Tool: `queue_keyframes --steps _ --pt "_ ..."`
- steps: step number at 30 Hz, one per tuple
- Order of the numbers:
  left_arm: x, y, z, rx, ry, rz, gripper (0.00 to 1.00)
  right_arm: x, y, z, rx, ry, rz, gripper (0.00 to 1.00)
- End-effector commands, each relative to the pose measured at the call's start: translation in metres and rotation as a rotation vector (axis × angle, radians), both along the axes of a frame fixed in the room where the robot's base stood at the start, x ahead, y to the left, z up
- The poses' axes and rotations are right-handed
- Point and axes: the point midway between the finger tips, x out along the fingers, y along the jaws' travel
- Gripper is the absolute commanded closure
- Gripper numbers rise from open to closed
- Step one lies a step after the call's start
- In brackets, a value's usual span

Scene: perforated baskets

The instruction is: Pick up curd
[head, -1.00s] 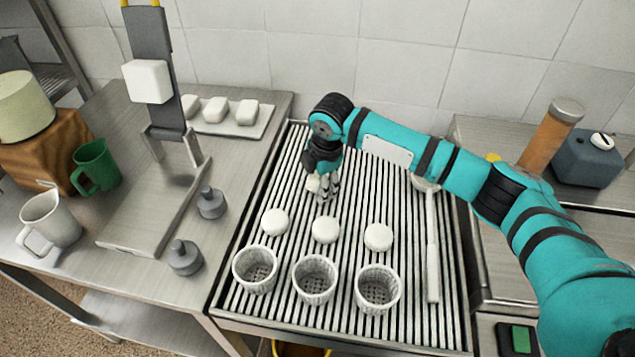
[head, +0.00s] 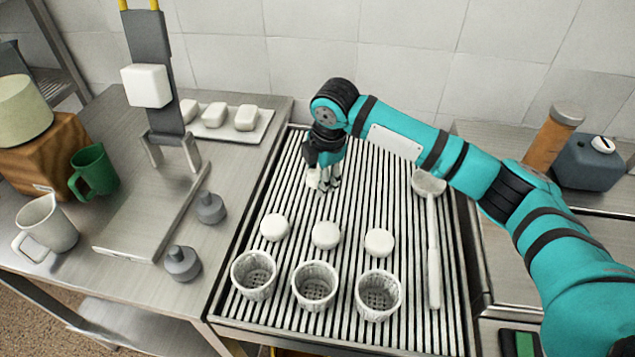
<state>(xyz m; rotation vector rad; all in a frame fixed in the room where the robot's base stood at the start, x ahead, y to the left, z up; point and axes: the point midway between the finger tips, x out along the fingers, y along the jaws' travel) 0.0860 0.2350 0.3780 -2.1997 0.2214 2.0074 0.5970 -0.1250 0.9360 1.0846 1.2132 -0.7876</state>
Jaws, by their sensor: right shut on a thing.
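My right gripper (head: 324,178) is over the back part of the slatted draining table, pointing down, shut on a white curd (head: 314,178). The curd is mostly hidden by the fingers, and I cannot tell whether it touches the slats. Three round white curds lie in a row on the slats in front of it: left (head: 275,227), middle (head: 326,235) and right (head: 379,242). Three perforated baskets stand in front of these, left (head: 239,281), middle (head: 299,295) and right (head: 364,306). They look empty. My left gripper is not in view.
A white ladle (head: 433,250) lies along the right side of the slatted table (head: 385,200). On the left counter are a white tray (head: 243,135) with three white blocks, a scale (head: 160,80), grey weights (head: 182,263), a green mug (head: 95,170) and a white pitcher (head: 48,226).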

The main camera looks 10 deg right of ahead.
Motion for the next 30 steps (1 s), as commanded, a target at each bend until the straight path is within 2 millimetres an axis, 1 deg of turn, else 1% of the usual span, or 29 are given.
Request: queue_keyframes --steps 1,9,12,15,18,21,25,30 --pt "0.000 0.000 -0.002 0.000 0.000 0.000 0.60 -0.012 -0.006 -0.004 -0.003 0.006 0.001 0.82" --pt "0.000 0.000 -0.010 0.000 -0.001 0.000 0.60 -0.074 -0.028 0.002 -0.005 0.005 0.000 0.82" --pt "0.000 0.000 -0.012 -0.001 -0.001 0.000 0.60 -0.095 -0.035 0.004 -0.004 0.006 0.000 0.82" --pt "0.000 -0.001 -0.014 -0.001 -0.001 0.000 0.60 -0.113 -0.041 0.006 -0.005 0.005 -0.001 0.82" --pt "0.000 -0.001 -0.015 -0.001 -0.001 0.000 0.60 -0.126 -0.046 0.008 -0.005 0.006 -0.002 0.82" --pt "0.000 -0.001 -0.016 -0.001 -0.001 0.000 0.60 -0.135 -0.049 0.009 -0.004 0.005 -0.001 0.82" --pt "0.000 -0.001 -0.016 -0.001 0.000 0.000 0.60 -0.141 -0.051 0.010 -0.004 0.006 -0.001 0.82" --pt "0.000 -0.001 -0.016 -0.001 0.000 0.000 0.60 -0.143 -0.051 0.011 -0.003 0.006 -0.001 0.82"
